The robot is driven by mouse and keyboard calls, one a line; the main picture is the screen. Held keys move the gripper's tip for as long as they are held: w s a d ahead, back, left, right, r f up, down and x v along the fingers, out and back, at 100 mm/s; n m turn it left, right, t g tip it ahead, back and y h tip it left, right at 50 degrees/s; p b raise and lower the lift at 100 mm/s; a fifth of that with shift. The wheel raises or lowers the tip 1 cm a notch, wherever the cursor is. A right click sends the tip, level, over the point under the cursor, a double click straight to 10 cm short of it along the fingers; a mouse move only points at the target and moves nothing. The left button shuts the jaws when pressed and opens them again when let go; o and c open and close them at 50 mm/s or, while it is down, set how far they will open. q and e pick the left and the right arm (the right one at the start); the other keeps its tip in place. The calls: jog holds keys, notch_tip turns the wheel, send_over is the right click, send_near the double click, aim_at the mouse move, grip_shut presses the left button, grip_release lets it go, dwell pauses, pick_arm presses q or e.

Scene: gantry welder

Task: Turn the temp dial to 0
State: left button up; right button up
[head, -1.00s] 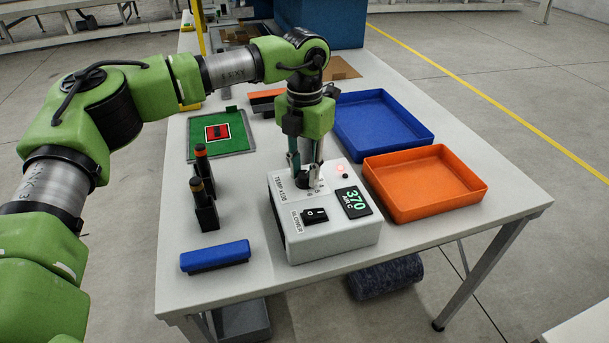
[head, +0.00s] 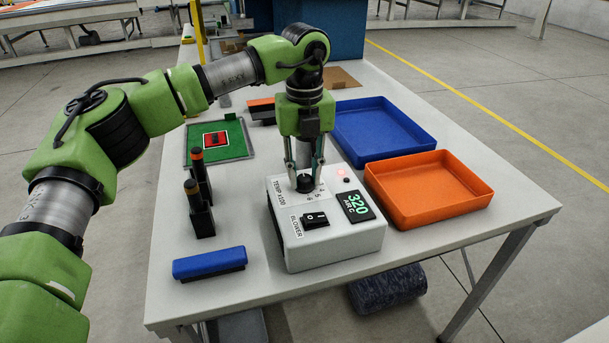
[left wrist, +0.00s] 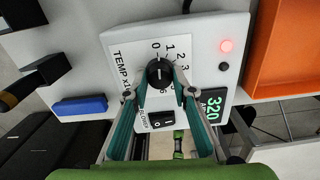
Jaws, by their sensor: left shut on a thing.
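The black temp dial (head: 305,184) is on the top of a white control box (head: 340,243), by the printed label TEMP x100. The left wrist view shows the dial (left wrist: 159,72) with numbers from 0 to 6 printed around it. A pale pointer mark shows on the dial, but its exact number is hard to read. The green digits on the box's display (head: 356,206) read 320. My left gripper (head: 304,172) points down from above and is shut on the dial, with a finger on either side. My right gripper is not in view.
A black blower switch (head: 314,220) is in front of the dial. A red light (head: 340,172) glows on the box. An orange tray (head: 428,213) and blue tray (head: 384,108) stand to the right. Two upright holders and a blue block (head: 209,262) are on the left.

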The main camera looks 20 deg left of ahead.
aim_at(304, 177)
pick_arm(q)
jog(key=shift+w+n, duration=0.1)
jog(key=shift+n, duration=0.4)
jog(key=o, duration=1.1)
notch_tip(304, 177, up, 12)
